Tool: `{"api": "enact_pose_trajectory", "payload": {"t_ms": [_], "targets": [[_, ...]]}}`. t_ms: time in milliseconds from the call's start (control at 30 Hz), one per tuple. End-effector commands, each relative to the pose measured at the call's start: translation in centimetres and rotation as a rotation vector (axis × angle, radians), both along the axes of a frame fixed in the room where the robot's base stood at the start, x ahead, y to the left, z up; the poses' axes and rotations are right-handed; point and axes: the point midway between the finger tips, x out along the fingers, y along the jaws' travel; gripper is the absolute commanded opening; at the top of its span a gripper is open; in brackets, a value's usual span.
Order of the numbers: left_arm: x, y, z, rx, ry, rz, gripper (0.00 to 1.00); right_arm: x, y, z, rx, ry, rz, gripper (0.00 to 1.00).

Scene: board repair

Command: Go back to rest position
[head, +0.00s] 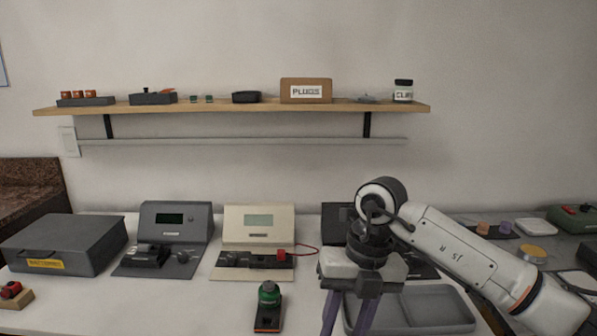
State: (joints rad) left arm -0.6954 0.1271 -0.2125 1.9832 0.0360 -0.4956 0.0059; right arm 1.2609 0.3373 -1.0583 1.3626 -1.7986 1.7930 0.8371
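My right arm comes in from the right. Its gripper (348,322) points down over the front of the white table (215,300), with two purple fingers spread apart. The fingertips run to the bottom edge of the head view, and I see nothing held between them. The gripper overlaps the left part of a grey tray (440,305) in the picture. My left gripper is not in view.
A dark grey case (65,243), a grey device (175,235), a beige device (262,238) and a green-topped tool (269,295) stand on the table. My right arm partly hides a dark device (338,212). A wall shelf (220,108) holds a "PLUGS" box (306,90) and small parts.

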Motion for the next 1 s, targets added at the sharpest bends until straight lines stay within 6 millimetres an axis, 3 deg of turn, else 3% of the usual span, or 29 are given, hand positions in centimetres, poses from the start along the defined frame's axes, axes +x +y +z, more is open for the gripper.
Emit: {"api": "enact_pose_trajectory", "payload": {"t_ms": [200,367,500,600,700,800,867,967,1000], "targets": [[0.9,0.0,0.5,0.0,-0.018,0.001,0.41,-3.4,5.8,-2.2,0.249,0.084,0.076,0.36],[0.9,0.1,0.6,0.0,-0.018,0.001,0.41,-7.1,11.6,-2.5,0.544,0.172,0.107,0.36],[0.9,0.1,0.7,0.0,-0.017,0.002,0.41,-10.7,17.3,0.0,0.951,0.275,0.049,0.36],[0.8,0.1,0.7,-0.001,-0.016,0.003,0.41,-11.3,19.4,3.3,1.27,0.337,-0.098,0.36],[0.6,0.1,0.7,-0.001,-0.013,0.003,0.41,-9.8,19.0,5.7,1.541,0.38,-0.327,0.36],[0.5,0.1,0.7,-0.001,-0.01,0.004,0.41,-7.1,16.4,6.1,1.747,0.402,-0.629,0.36],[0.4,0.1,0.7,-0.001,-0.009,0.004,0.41,-5.3,14.0,4.9,1.829,0.408,-0.841,0.36],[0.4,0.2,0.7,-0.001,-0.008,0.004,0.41,-3.2,9.2,0.7,1.889,0.412,-1.231,0.36],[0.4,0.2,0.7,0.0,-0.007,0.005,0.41,-2.9,7.1,-1.6,1.883,0.411,-1.391,0.36]]}}
